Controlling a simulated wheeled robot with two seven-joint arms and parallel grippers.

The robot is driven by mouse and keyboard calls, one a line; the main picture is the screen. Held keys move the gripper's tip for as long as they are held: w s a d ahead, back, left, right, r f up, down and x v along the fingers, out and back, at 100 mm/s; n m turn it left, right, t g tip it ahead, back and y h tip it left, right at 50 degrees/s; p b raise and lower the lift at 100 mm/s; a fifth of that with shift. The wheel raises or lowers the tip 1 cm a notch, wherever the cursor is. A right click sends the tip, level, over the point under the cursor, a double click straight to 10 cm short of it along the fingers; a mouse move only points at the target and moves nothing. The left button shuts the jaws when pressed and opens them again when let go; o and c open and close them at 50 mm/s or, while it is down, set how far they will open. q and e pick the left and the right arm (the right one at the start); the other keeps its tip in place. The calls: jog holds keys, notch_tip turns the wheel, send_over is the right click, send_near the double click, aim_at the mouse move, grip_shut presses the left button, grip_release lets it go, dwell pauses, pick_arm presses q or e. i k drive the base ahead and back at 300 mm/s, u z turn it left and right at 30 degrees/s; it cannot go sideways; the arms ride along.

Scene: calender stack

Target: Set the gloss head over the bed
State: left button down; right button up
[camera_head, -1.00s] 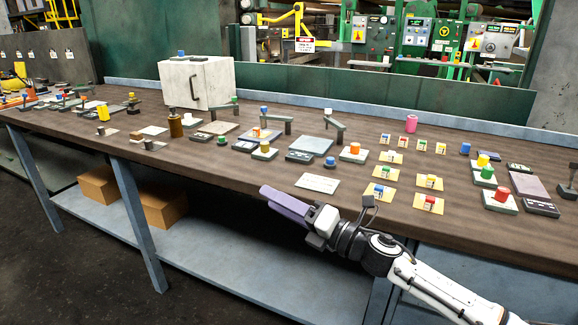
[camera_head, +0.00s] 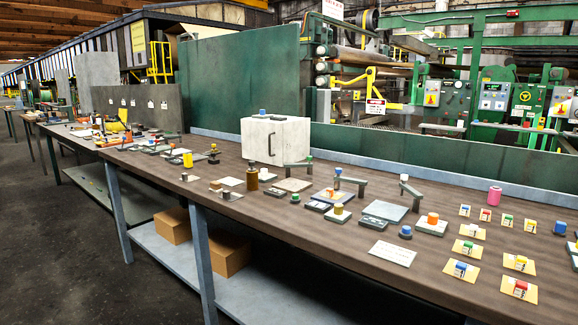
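I cannot tell for certain which pieces are the gloss head and the bed. Likely parts stand along the brown bench (camera_head: 330,230). A grey arm-shaped piece with a blue knob (camera_head: 350,182) stands behind a grey flat plate (camera_head: 384,211). Another grey arm-shaped piece (camera_head: 412,193) stands to its right. A low block with an orange knob (camera_head: 432,221) and a block with a yellow knob (camera_head: 338,214) sit in front. Neither of my grippers is in view.
A white box with a handle (camera_head: 290,142) stands at the back. Several yellow cards with coloured blocks (camera_head: 468,248) lie at the right beside a pink cylinder (camera_head: 494,196). A white card (camera_head: 392,253) lies near the front edge. Cardboard boxes (camera_head: 225,254) sit on the lower shelf.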

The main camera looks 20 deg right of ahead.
aim_at(338, 178)
jog(key=u, duration=1.15)
jog(key=i, duration=1.25)
jog(key=z, duration=2.6)
